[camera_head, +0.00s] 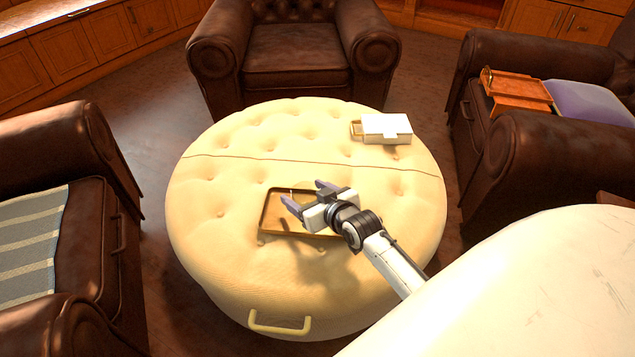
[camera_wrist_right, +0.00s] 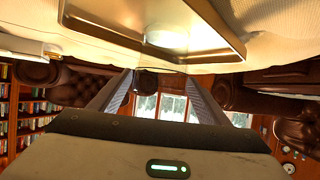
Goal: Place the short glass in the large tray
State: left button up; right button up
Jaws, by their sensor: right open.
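The large tray (camera_head: 270,212) is a shallow brown rectangular tray lying on the round cream ottoman. It also shows at the top of the right wrist view (camera_wrist_right: 100,27). A bright, clear round shape in the tray, seen in the right wrist view, looks like the short glass (camera_wrist_right: 187,37); glare blurs its outline. In the head view my gripper partly covers that area. My right gripper (camera_head: 308,196) is over the tray, with its fingers spread and nothing between them. The fingers also show apart in the right wrist view (camera_wrist_right: 160,88). My left gripper is not in view.
The tufted ottoman (camera_head: 215,220) has free room left of the tray. A white box-like item (camera_head: 386,128) lies at its back right. Brown leather armchairs (camera_head: 295,60) stand around it. A reddish wooden tray (camera_head: 517,90) rests on the right armchair.

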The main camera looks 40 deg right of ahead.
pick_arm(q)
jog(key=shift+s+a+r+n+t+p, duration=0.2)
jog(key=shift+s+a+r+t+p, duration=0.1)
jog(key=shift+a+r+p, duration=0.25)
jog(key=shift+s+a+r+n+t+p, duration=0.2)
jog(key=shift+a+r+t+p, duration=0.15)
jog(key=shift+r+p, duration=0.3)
pick_arm(e)
jog(key=v, duration=0.8)
jog(key=shift+s, duration=0.3)
jog(key=shift+r, duration=0.1)
